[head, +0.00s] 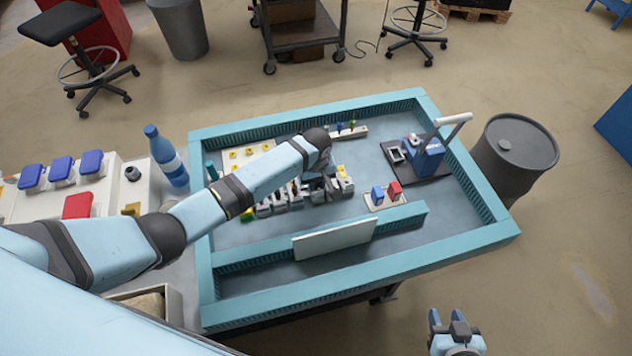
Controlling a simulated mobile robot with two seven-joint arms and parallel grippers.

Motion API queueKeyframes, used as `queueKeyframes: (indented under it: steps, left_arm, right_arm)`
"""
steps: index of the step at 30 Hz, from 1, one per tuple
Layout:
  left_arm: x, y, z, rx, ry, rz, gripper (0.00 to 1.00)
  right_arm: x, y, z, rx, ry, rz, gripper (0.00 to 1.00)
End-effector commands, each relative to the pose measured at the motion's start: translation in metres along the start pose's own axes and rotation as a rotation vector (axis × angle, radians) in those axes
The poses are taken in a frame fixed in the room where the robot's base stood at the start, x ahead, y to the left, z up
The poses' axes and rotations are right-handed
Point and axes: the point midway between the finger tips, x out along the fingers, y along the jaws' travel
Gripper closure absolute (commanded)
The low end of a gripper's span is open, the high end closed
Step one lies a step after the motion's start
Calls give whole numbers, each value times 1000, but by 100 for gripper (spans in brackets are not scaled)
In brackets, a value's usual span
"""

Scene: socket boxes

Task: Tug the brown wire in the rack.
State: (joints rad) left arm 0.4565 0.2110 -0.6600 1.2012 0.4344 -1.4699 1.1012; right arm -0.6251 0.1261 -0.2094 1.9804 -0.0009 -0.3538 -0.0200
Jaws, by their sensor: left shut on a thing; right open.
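My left arm reaches in from the left over the blue-edged workbench (235,283). Its gripper (318,186) points down among a row of grey socket boxes (265,208) in the middle of the bench. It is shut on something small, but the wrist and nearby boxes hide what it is. I cannot make out the brown wire. A pale strip with small coloured pieces (352,131) lies behind the wrist; I cannot tell whether it is the rack. My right gripper (452,314) is open and empty, in front of the bench over the floor.
A blue press-like device (428,160) with a grey handle stands at the back right. A small tray with blue and red blocks (393,190) is right of the boxes. A white panel (335,239) stands in front. A blue bottle (167,157) and a drum (515,150) flank the bench.

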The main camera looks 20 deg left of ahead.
Motion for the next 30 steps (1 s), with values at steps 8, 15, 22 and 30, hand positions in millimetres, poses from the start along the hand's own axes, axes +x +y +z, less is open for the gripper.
queueKeyframes:
  steps: [8,15,22,30]
  left_arm:
    - [5,-4,4,1,-9,-11,100]
    - [4,-4,4,0,-8,-11,100]
    - [2,-3,3,0,-7,-10,100]
    - [0,-3,2,0,-5,-8,100]
  right_arm:
    - [1,0,0,0,2,0,57]
    - [1,0,0,0,1,0,57]
    - [-1,0,2,1,-3,0,57]
    - [-1,0,2,1,-4,0,57]
